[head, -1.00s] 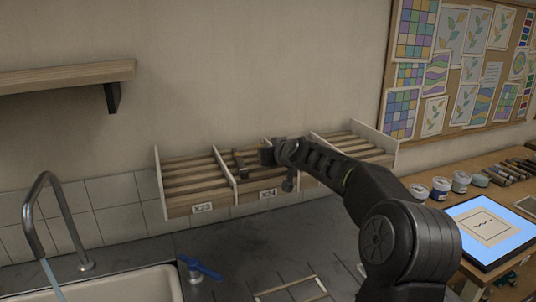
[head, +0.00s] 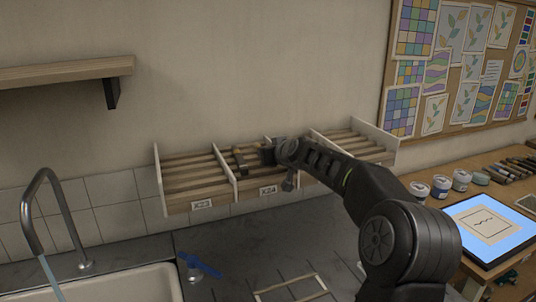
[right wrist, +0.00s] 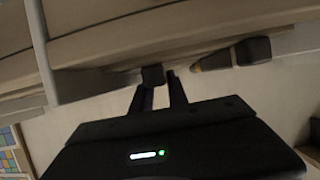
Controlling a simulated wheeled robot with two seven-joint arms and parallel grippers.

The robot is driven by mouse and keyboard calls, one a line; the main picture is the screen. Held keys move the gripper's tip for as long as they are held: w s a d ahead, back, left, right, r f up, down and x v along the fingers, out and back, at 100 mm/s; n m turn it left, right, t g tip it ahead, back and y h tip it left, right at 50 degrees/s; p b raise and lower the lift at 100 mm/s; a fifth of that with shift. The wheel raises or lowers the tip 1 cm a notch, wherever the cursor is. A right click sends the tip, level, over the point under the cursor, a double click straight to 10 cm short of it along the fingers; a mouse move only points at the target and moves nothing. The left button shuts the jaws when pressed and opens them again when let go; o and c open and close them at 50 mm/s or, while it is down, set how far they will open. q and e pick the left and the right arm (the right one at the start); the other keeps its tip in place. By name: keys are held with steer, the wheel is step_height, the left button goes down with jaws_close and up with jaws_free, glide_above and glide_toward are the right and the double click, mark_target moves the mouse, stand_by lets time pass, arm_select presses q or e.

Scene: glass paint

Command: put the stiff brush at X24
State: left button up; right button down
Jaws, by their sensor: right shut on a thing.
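The rack's X24 compartment (head: 250,186) is the middle one, marked by its label (head: 268,190). My right gripper (head: 266,156) is at the slats of this compartment, near its right divider. In the right wrist view its fingers (right wrist: 161,76) are shut on a small dark block, which I take for part of the stiff brush (right wrist: 152,75). Most of the brush is hidden by the gripper and the rack. Another tool with a dark end and a yellowish band (right wrist: 232,56) lies beside it; it shows in the head view (head: 239,158) near the left divider. My left gripper is out of view.
The X23 compartment (head: 190,180) on the left looks empty. The right compartment is partly behind my right arm. A sink (head: 130,285) with a tap (head: 60,200) is at lower left. Jars (head: 441,185) and a lit tablet (head: 490,228) stand on the right table.

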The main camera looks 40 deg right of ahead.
steer(key=shift+f, duration=0.15)
stand_by(0.6)
steer(key=c, duration=1.2)
jaws_free()
steer(key=shift+o, duration=0.3)
steer(key=o, duration=0.6)
steer(key=shift+a, duration=0.1)
steer(key=shift+c, duration=0.2)
steer(key=shift+r, duration=0.2)
steer(key=shift+d, duration=0.2)
